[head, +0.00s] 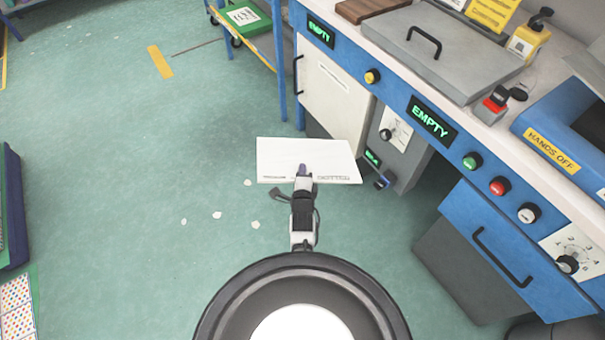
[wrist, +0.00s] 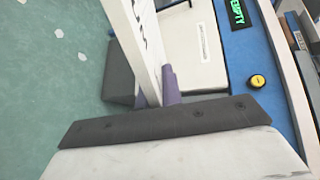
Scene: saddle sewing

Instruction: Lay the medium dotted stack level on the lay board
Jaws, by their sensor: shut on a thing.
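A flat white stack (head: 305,155) with printing along its near edge that seems to read DOTTED is held in my gripper (head: 302,171) above the floor in the head view. My gripper is shut on its near edge, close to the middle. In the wrist view the stack (wrist: 146,50) shows nearly edge-on as a white strip with dark lettering, running up out of the picture. Purple finger pads lie beside it. I cannot pick out the lay board for certain in either view.
A blue workbench (head: 455,160) with knobs, drawers and EMPTY displays runs along the right, close to the stack. A blue cart (head: 245,20) stands behind. Open green floor with white scraps lies left.

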